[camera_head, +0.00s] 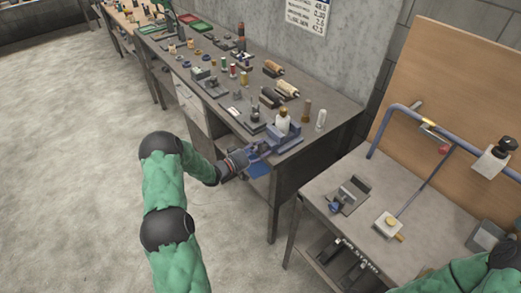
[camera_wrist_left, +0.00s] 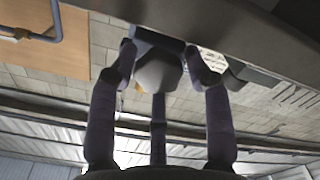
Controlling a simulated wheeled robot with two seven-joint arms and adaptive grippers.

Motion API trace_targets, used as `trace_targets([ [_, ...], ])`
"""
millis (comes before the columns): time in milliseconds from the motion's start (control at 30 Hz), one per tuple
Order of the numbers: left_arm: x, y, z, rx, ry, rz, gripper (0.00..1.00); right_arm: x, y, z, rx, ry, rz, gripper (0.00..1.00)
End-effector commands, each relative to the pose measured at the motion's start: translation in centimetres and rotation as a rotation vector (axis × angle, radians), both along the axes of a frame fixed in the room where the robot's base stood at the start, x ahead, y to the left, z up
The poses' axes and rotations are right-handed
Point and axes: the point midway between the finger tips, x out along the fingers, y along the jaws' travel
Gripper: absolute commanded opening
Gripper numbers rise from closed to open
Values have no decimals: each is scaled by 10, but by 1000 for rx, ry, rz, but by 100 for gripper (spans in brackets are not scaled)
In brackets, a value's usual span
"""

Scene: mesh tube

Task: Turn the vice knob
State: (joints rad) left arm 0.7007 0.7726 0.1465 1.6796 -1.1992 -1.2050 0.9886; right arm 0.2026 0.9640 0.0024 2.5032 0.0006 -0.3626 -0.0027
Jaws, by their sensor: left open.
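The blue vice (camera_head: 287,139) sits at the near right corner of the long workbench, its end facing my left arm. My left gripper (camera_head: 256,152) is at the front end of the vice, just off the bench edge. In the left wrist view, the open fingers of my left gripper (camera_wrist_left: 160,75) spread around a light grey rounded knob (camera_wrist_left: 155,74), which has a dark block behind it. I cannot tell whether the fingers touch the knob. In the head view the knob is hidden by the gripper. My right gripper is not in view.
A second table (camera_head: 318,183) at the right holds a small clamp (camera_head: 349,194) and a blue bent pipe (camera_head: 381,132). The floor at the left is clear.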

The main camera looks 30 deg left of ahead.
Motion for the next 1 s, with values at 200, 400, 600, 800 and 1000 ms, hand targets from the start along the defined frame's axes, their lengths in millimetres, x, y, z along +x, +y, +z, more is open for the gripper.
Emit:
trace_targets([
  [200, 3, -1, 0, 0, 0, 0, 50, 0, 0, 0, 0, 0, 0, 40],
  [400, 3, -1, 0, 0, 0, 0, 27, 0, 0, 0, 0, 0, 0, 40],
  [600, 3, -1, 1, 1, -1, 1, 6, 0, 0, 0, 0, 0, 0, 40],
  [800, 3, 0, 1, 24, -13, 1, 6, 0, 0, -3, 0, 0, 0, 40],
  [1000, 4, 0, 1, 107, -48, 2, 6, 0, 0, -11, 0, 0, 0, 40],
])
